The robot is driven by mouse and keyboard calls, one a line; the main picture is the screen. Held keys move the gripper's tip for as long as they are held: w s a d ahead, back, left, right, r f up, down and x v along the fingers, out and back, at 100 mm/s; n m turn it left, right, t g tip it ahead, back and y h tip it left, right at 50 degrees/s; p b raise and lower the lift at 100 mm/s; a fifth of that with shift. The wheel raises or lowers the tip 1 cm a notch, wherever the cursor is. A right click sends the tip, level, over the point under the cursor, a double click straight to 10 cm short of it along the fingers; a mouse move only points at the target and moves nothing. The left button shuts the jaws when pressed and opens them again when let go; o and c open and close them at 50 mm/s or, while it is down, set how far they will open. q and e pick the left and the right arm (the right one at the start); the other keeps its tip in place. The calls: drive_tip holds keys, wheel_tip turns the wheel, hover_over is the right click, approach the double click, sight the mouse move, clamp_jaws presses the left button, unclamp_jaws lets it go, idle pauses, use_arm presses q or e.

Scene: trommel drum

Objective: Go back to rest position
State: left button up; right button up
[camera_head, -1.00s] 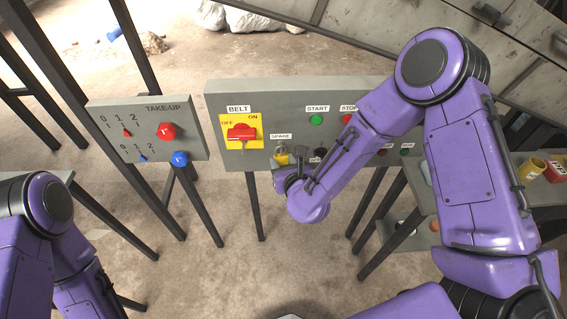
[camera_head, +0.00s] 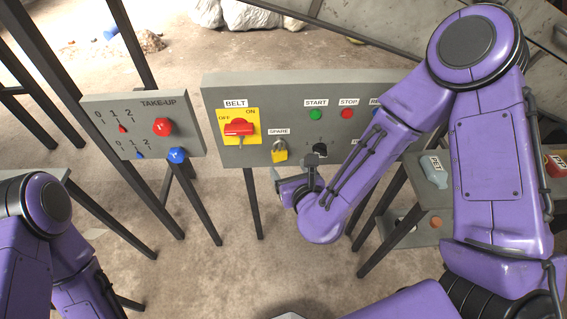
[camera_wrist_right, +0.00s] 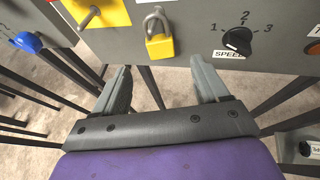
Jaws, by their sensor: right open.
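My right gripper (camera_wrist_right: 160,88) is open and empty in the right wrist view, its two grey fingers apart below the panel. In the head view the right gripper (camera_head: 291,172) is partly hidden by its own wrist, in front of the lower part of the grey control panel (camera_head: 225,160). A yellow padlock (camera_head: 279,156) hangs at the spare label, and it also shows in the right wrist view (camera_wrist_right: 160,47), ahead of the fingers and apart from them. My left arm is at the left edge of the head view; its gripper is not visible.
The panel carries a red belt switch (camera_head: 239,127), a green start button (camera_head: 316,114), a red stop button (camera_head: 347,113) and a black speed knob (camera_wrist_right: 238,40). A take-up panel (camera_head: 143,125) stands at left. Dark legs rise from the floor. A shelf (camera_head: 408,232) is at right.

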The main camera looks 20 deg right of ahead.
drive_tip(key=p+v, duration=0.3)
drive_tip(key=shift+s+r, duration=0.1)
drive_tip(key=shift+s, duration=0.05)
